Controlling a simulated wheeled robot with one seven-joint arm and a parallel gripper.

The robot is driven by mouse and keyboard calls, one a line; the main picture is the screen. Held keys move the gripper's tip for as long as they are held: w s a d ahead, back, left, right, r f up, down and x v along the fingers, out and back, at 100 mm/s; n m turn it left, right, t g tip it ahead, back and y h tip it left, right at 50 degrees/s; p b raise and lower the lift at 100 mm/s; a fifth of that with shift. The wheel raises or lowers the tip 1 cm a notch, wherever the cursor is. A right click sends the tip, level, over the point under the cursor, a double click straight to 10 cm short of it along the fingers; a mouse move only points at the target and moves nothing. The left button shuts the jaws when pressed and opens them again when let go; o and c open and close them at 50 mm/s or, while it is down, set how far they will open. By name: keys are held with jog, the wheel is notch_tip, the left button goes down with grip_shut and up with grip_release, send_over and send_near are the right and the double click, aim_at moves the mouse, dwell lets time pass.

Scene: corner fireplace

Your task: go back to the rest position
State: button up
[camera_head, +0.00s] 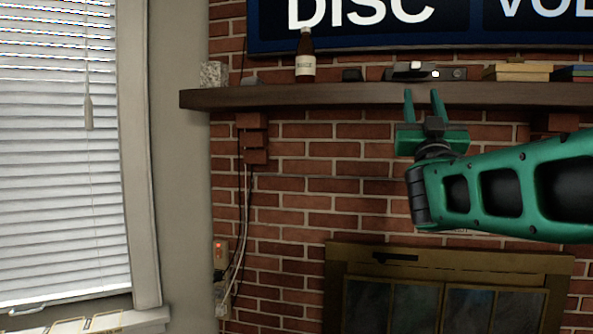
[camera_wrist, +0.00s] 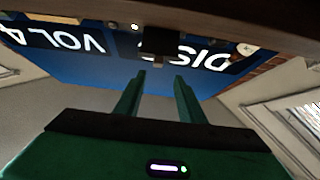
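My gripper (camera_head: 424,104) is green and points upward in front of the brick fireplace wall. Its fingertips show just at the height of the mantel shelf (camera_head: 300,96) in the head view. The two fingers are apart with nothing between them. In the wrist view, my gripper (camera_wrist: 159,82) also shows both fingers separated and empty, with the underside of the wooden mantel shelf (camera_wrist: 230,22) across the top. My green arm comes in from the right side of the head view.
On the mantel stand a brown bottle (camera_head: 305,58), a small dark box (camera_head: 352,75), a dark device (camera_head: 425,73) and books (camera_head: 520,72). A blue screen (camera_head: 400,22) hangs above. The fireplace doors (camera_head: 440,300) are below. A window with blinds (camera_head: 60,160) is at left.

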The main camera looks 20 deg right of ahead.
jog(key=shift+f, duration=0.1)
jog(key=s+d+f+m+g+y, duration=0.1)
jog(key=d+f+g, duration=0.25)
jog(key=f, duration=0.65)
jog(key=d+f+m+g+y, duration=0.1)
jog(key=d+f+g+y, duration=0.1)
jog(key=f+g, duration=0.5)
jog(key=s+d+f+m+g+y, duration=0.1)
jog(key=d+f+g, duration=0.15)
jog(key=f, duration=0.95)
jog(key=s+a+f+n+g+y, duration=0.1)
jog(key=s+a+f+g+y, duration=0.2)
jog(key=s+f, duration=0.35)
jog(key=s+a+f+g+y, duration=0.2)
jog(key=s+a+f, duration=0.1)
jog(key=f, duration=0.6)
jog(key=s+a+f+n+g+y, duration=0.1)
jog(key=s+a+f+g+y, duration=0.1)
jog(key=s, duration=0.4)
jog(key=s+a+f+g+y, duration=0.3)
jog(key=s+a+f, duration=0.2)
jog(key=s+a, duration=0.2)
jog(key=shift+s+a+n, duration=0.15)
jog(key=shift+s+n, duration=0.1)
jog(key=shift+n, duration=0.15)
